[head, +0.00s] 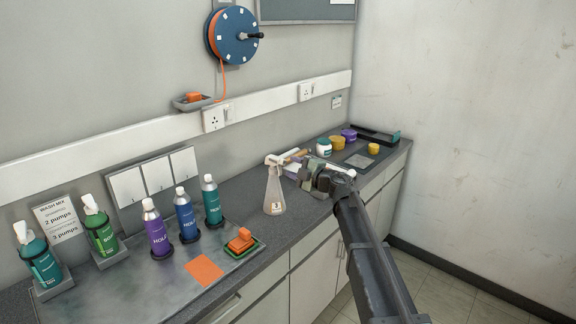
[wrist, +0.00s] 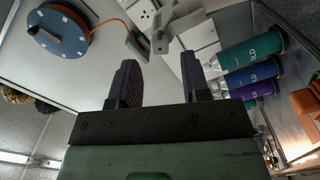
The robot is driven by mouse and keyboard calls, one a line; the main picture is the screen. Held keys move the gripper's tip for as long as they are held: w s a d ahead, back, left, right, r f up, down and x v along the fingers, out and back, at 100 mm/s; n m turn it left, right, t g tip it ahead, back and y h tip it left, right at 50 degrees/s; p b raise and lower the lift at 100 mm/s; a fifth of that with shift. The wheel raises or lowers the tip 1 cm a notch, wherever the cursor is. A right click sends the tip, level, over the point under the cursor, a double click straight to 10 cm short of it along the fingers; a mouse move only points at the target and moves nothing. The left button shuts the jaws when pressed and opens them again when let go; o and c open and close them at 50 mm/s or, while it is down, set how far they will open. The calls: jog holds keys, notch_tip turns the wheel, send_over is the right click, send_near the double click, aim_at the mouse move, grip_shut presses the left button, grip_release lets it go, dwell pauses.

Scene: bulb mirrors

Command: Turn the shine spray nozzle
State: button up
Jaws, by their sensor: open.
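The shine spray bottle (head: 274,192) is clear-white with a small label and stands upright on the grey counter. Its white trigger head and nozzle (head: 276,160) are at its top, facing partly toward my gripper. My gripper (head: 304,172) is just right of the bottle in the head view, and I cannot tell the exact gap. In the wrist view my gripper (wrist: 160,75) has its two dark fingers apart, with nothing held between them.
Purple (head: 157,230), blue (head: 187,216) and teal (head: 211,200) bottles stand left of the spray bottle. An orange sponge (head: 241,240) lies in a green tray. Small tubs (head: 337,143) and a dark tray (head: 376,135) are at the far end. A hose reel (head: 235,36) hangs on the wall.

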aim_at(285, 163)
jog(key=shift+x, duration=1.7)
jog(key=c, duration=0.7)
